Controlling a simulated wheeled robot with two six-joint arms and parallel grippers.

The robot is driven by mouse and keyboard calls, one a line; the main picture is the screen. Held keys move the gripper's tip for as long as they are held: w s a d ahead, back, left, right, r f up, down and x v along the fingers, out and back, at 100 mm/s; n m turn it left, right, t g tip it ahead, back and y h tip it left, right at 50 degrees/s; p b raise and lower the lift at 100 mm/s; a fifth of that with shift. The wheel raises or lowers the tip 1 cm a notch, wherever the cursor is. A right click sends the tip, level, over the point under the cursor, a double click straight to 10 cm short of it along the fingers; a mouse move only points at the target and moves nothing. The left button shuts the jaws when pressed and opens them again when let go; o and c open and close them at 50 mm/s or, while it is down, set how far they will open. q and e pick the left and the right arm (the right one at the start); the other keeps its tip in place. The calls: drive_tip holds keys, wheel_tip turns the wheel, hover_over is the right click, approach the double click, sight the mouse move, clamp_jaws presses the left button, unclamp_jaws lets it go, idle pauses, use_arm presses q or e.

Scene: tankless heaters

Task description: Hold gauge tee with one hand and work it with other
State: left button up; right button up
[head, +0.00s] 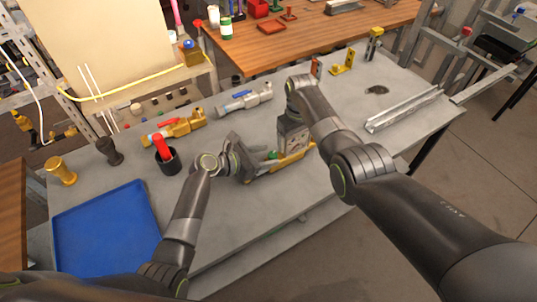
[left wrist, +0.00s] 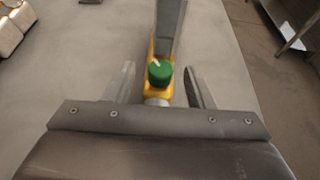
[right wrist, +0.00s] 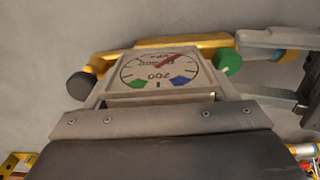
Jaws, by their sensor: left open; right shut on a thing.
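The gauge tee is a yellow pipe body (right wrist: 165,42) with a square dial gauge (right wrist: 158,74), a green knob (right wrist: 228,62) at one end and a dark round cap (right wrist: 82,86) at the other. In the head view the gauge (head: 293,139) stands over the bench. My right gripper (right wrist: 158,98) is shut on the gauge; its fingers are largely hidden. My left gripper (left wrist: 160,80) is open, with one finger on each side of the green knob (left wrist: 160,72) and visible gaps between. In the head view my left gripper (head: 256,164) is at the tee's left end.
The grey bench (head: 330,195) also carries a blue tray (head: 105,232), a black cup with a red-handled item (head: 163,150), a yellow valve (head: 175,130), a grey valve (head: 245,98) and a metal channel (head: 405,108). The bench front is clear.

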use_arm(q)
drive_tip(key=shift+w+d+f, duration=0.25)
drive_tip(key=shift+w+d, duration=0.15)
drive_tip(key=shift+d, duration=0.15)
drive_tip(key=c, duration=1)
drive_tip(key=shift+w+a+m+g+h, duration=0.15)
drive_tip(key=shift+m+g+h, duration=0.4)
drive_tip(key=shift+m+g, duration=0.65)
drive_tip(key=shift+w+a+m+g+h, duration=0.1)
drive_tip(key=shift+m+g+h, duration=0.45)
drive_tip(key=shift+m+g, duration=0.6)
drive_tip(key=shift+f, duration=0.1)
drive_tip(key=o, duration=1)
drive_tip(key=shift+d, duration=0.1)
